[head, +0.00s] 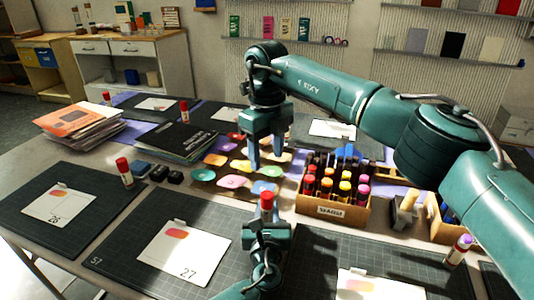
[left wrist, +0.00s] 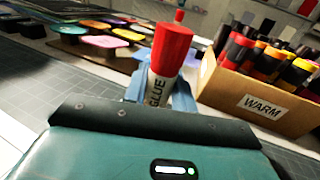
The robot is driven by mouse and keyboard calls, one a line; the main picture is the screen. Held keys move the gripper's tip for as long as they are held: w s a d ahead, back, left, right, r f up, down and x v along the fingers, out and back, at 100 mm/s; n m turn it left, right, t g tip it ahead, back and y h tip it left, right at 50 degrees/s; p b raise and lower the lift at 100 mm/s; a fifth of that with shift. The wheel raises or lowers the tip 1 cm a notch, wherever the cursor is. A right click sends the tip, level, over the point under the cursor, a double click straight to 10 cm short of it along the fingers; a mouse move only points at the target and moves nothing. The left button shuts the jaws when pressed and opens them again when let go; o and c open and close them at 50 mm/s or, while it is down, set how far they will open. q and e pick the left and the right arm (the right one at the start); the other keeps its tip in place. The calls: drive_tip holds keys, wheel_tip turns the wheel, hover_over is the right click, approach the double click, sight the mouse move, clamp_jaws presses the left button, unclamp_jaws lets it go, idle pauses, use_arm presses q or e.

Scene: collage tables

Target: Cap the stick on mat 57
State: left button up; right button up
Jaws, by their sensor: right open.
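A glue stick with a red top (head: 267,198) stands upright in my left gripper (head: 267,224), near the right back edge of mat 57 (head: 112,256). In the left wrist view the red top and GLUE label of the glue stick (left wrist: 170,55) show between the blue fingers. A small red piece (left wrist: 179,15) shows just above it; I cannot tell whether it belongs to the stick. No loose cap is clearly visible.
Card 27 (head: 184,253) lies on mat 57. A cardboard box (head: 333,209) of several capped bottles stands right of the grippers. Another red-capped stick (head: 125,172) and dark blocks stand left. Dark books (head: 181,143) lie behind. My right arm spans the upper right.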

use_arm(q)
drive_tip(key=o, duration=0.5)
drive_tip(key=s+p, duration=0.1)
drive_tip(key=s, duration=1.2)
drive_tip(key=shift+s+a, duration=0.1)
